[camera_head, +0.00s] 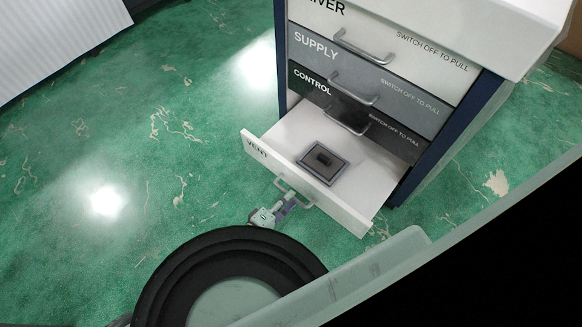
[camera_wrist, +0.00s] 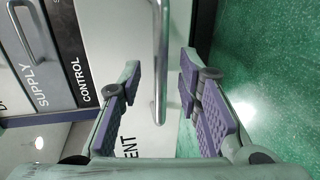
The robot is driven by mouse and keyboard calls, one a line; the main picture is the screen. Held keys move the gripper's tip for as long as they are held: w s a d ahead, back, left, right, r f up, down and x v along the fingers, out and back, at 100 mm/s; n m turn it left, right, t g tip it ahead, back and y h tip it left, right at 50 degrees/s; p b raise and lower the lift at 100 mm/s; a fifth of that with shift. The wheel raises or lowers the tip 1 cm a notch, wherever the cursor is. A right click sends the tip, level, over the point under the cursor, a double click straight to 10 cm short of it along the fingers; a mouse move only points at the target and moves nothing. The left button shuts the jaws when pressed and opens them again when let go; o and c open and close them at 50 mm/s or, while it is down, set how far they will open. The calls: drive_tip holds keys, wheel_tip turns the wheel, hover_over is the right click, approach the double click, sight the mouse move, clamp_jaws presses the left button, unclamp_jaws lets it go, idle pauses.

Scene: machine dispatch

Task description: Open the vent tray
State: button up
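The vent tray (camera_head: 345,213) is the white bottom drawer of the cabinet. It is pulled well out, with its inside showing in the head view. Its front also shows in the wrist view (camera_wrist: 112,30), with part of its label. My gripper (camera_head: 288,204) is at the tray's handle (camera_head: 281,183). In the wrist view the metal handle (camera_wrist: 160,60) passes between the two purple finger pads of my gripper (camera_wrist: 160,92). There is a gap on each side, so my gripper is open around the handle and not clamped on it.
A dark square part (camera_head: 323,162) lies inside the tray. Above are the closed control drawer (camera_head: 310,85), supply drawer (camera_head: 318,52) and a white top drawer (camera_head: 420,55). The green floor (camera_head: 130,200) left of the tray is clear. A white ribbed object (camera_head: 50,35) stands at the upper left.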

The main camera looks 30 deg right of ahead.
drive_tip(key=v, duration=0.9)
drive_tip(key=shift+s+a, duration=0.15)
drive_tip(key=shift+a, duration=0.1)
